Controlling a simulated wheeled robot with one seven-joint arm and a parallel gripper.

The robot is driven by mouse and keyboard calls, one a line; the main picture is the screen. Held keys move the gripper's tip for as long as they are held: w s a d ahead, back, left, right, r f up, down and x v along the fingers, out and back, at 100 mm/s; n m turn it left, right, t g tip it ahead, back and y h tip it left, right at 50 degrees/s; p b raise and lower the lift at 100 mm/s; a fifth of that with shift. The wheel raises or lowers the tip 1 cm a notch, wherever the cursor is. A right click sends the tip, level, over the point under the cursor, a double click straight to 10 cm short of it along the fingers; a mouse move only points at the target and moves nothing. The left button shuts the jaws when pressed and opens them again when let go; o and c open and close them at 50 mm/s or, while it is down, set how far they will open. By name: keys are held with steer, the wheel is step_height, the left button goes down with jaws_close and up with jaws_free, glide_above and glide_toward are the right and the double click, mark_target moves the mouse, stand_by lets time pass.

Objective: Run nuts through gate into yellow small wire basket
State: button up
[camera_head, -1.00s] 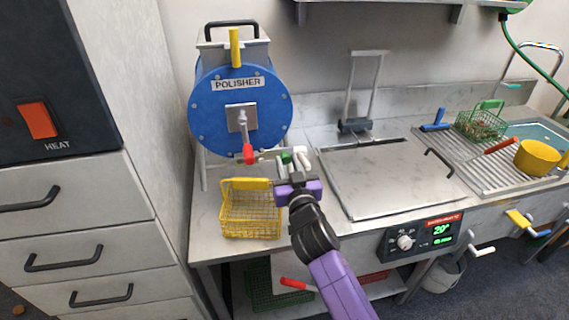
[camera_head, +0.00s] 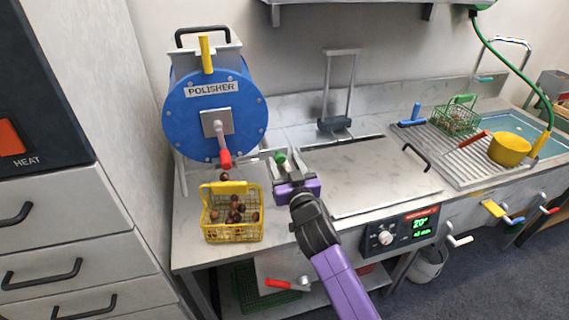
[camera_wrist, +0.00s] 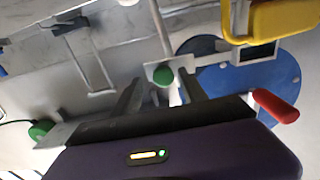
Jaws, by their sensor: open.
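The blue polisher (camera_head: 181,115) stands at the counter's left end. A metal plate (camera_head: 208,126) and a red-handled lever (camera_head: 226,160) are on its front. The yellow small wire basket (camera_head: 233,238) stands upright on the counter below and in front of it. Several brown nuts (camera_head: 237,212) lie inside, and one nut (camera_head: 225,177) is above the basket, just under the red handle. My gripper (camera_head: 287,165) is open, right of the basket. A green knob (camera_head: 281,158) is by its fingers; in the wrist view a green knob (camera_wrist: 163,76) shows between them, contact unclear.
A closed grey lid (camera_head: 370,178) lies right of my gripper. A green wire basket (camera_head: 456,119) with contents and a yellow pot (camera_head: 509,150) stand on the ribbed drainer at right. Another green basket (camera_head: 262,291) is on the lower shelf.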

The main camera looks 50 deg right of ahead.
steer(key=b+v, duration=0.2)
steer(key=v, duration=0.5)
steer(key=shift+s+a, duration=0.2)
steer(key=shift+s, duration=0.15)
steer(key=s+a+n+t+y, duration=0.3)
steer(key=s+a+n+y, duration=0.2)
steer(key=s+a, duration=0.8)
steer(key=s+a+f+n+g+y, duration=0.1)
steer(key=s+a+f+y, duration=0.1)
steer(key=s+a, duration=0.3)
steer(key=s+a+f+g+y, duration=0.2)
steer(key=s+a, duration=0.4)
steer(key=s, duration=0.5)
steer(key=shift+s+f+n+y, duration=0.3)
steer(key=shift+n+y, duration=0.1)
steer(key=shift+y, duration=0.1)
stand_by(2.1)
